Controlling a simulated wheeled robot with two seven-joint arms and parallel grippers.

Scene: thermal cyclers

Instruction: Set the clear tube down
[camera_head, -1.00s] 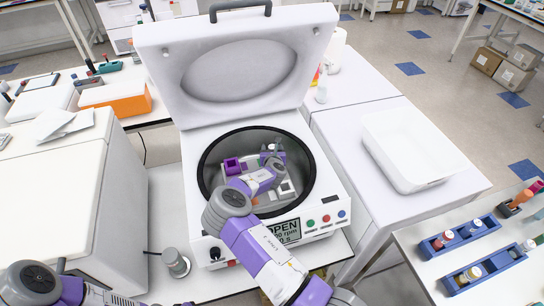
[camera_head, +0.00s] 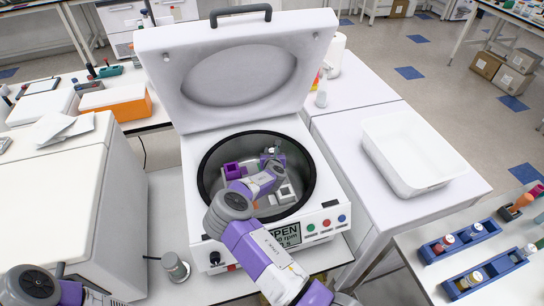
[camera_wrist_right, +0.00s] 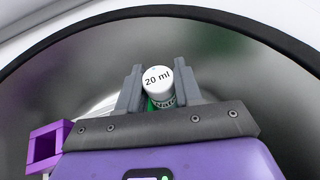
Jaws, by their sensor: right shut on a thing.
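The tube shows in the right wrist view as a white cap (camera_wrist_right: 157,78) marked "20 ml", with part of its labelled body below it. My right gripper (camera_wrist_right: 158,90) is shut on it, one grey finger on each side. In the head view my right gripper (camera_head: 271,157) reaches down inside the open round bowl of the centrifuge (camera_head: 207,170). The tube's lower end is hidden behind the gripper, so I cannot tell whether it touches anything. My left gripper is out of view.
A purple bucket (camera_head: 232,170) sits at the left in the bowl and shows in the right wrist view (camera_wrist_right: 43,147). The centrifuge lid (camera_head: 150,70) stands open behind. A white bin (camera_head: 410,165) and blue tube racks (camera_head: 440,243) are to the right.

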